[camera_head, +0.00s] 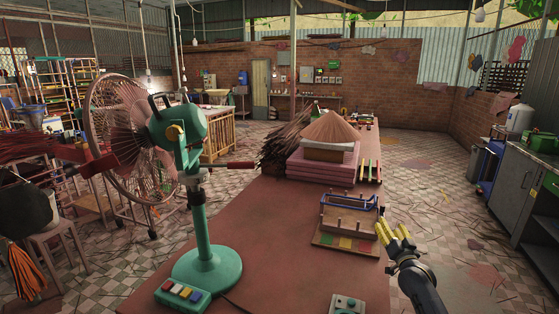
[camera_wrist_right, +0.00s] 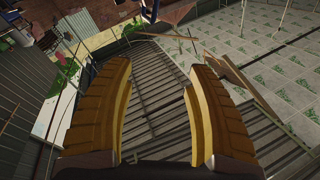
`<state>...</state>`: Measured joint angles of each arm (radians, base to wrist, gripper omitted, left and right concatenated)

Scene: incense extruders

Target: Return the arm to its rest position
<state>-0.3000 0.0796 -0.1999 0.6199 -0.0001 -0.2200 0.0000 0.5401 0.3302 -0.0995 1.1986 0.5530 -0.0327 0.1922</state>
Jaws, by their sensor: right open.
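My right arm comes in from the lower right in the head view. Its gripper (camera_head: 388,232) has yellow fingers and is raised at the right edge of the brown table (camera_head: 262,240), beside a wooden rack. In the right wrist view the two yellow fingers (camera_wrist_right: 160,105) stand wide apart with nothing between them. That view looks past them to dark corrugated sheeting and pale tiles. My left gripper does not show in the head view.
A green fan (camera_head: 200,225) stands at the table's left with a button box (camera_head: 182,293). The wooden rack (camera_head: 346,221) with a blue handle sits close left of my gripper. Pink stacked blocks (camera_head: 320,170) lie farther back. Open floor (camera_head: 440,230) lies right of the table.

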